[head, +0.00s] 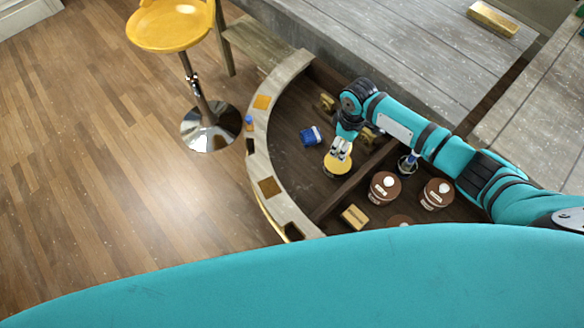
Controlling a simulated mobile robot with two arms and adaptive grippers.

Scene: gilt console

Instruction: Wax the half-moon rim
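The half-moon rim (259,152) is a pale curved band along the left of a dark recessed well. My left gripper is out of view.
A blue block-like item (311,136) and a gold block (355,217) lie in the well. A dark divider (345,188) crosses it. Grey planks (375,55) border it behind, with a gold bar (492,19). A yellow stool (168,27) stands left on open floor.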

